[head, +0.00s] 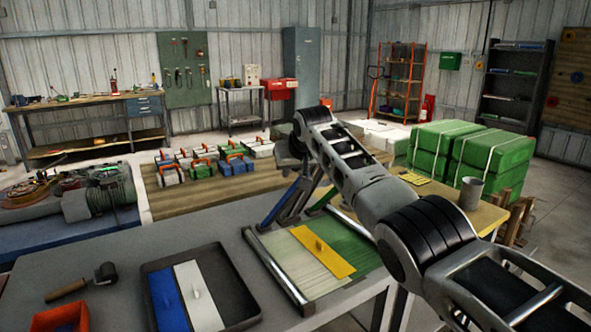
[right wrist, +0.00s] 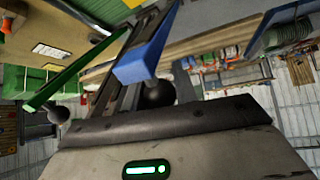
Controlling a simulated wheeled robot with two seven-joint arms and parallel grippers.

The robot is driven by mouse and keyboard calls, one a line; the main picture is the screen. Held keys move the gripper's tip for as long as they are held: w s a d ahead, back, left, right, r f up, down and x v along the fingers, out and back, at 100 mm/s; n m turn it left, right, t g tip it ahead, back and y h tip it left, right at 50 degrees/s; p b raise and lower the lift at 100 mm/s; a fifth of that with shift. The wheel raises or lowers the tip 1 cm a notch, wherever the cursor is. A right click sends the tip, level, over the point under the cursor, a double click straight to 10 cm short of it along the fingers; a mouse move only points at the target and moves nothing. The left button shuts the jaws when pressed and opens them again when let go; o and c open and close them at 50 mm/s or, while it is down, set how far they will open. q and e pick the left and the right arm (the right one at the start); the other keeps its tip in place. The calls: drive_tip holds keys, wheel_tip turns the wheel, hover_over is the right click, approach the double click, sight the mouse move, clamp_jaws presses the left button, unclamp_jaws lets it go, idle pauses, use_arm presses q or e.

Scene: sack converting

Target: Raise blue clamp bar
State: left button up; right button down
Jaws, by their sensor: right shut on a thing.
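The blue clamp bar (head: 281,203) slants upward at the back of the grey bench, at the far end of the metal frame. In the right wrist view the blue bar (right wrist: 146,52) ends just above a black ball knob (right wrist: 155,94). My right gripper (head: 291,158) is at the bar's raised upper end, shut on its knob; the fingertips are mostly hidden. A green clamp bar (head: 325,199) slants beside it to the right, and also shows with its own knob in the right wrist view (right wrist: 68,78). My left gripper is not in view.
The frame (head: 277,268) holds pale and green sheeting with a yellow plate (head: 323,251). A grey cup (head: 470,192) stands right.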

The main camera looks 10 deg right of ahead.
drive_tip(key=c, duration=1.1)
unclamp_jaws()
drive_tip(key=shift+f, duration=0.1)
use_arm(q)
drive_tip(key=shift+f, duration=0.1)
use_arm(e)
drive_tip(key=shift+s+r+b, duration=0.3)
drive_tip(key=shift+r+b, duration=0.05)
use_arm(q)
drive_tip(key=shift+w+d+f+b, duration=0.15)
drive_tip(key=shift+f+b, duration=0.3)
drive_tip(key=shift+b, duration=0.5)
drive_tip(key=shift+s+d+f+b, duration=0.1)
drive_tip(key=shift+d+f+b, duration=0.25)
drive_tip(key=shift+b, duration=0.6)
use_arm(e)
drive_tip(key=v, duration=1.5)
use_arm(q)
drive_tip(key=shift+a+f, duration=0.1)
use_arm(e)
drive_tip(key=shift+f, duration=0.1)
